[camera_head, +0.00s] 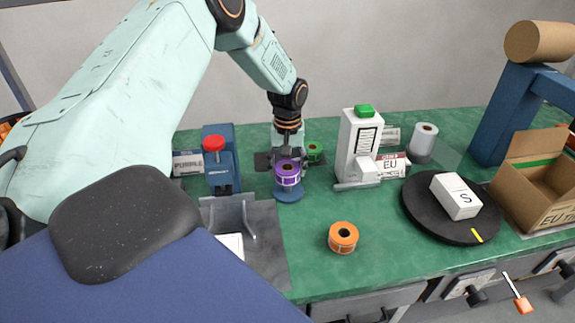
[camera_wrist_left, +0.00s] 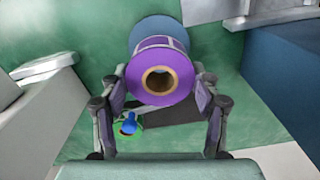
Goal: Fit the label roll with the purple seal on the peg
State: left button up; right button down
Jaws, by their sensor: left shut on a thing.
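The label roll with the purple seal (camera_head: 288,173) is held in my left gripper (camera_head: 287,162); its purple end and brown core also show in the left wrist view (camera_wrist_left: 160,80), between the two fingers (camera_wrist_left: 160,92). A blue round base (camera_head: 288,193) shows just below the roll in the head view, and as a blue disc behind it in the wrist view (camera_wrist_left: 150,30). The peg itself is hidden, and I cannot tell whether the roll is around it. A green roll (camera_head: 314,152) stands behind to the right; the wrist view shows a blue post in its middle. My right gripper is not in view.
An orange roll (camera_head: 343,237) lies on the green bench (camera_head: 380,265). A blue press with a red knob (camera_head: 214,144) stands left, a white device (camera_head: 358,145) right. A black turntable (camera_head: 425,218) bears a white box; an open carton (camera_head: 533,185) is far right.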

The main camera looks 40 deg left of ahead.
pick_arm(q)
jog(key=shift+d+r, duration=0.1)
jog(key=shift+d, duration=0.05)
jog(key=shift+a+p, duration=0.2)
jog(key=shift+p, duration=0.15)
jog(key=shift+d+f, duration=0.15)
jog(key=shift+f, duration=0.15)
dwell(0.6)
jog(key=shift+f+b, duration=0.6)
jog(key=shift+f, duration=1.3)
dwell(1.0)
jog(key=o, duration=1.3)
jog(key=shift+c, duration=0.2)
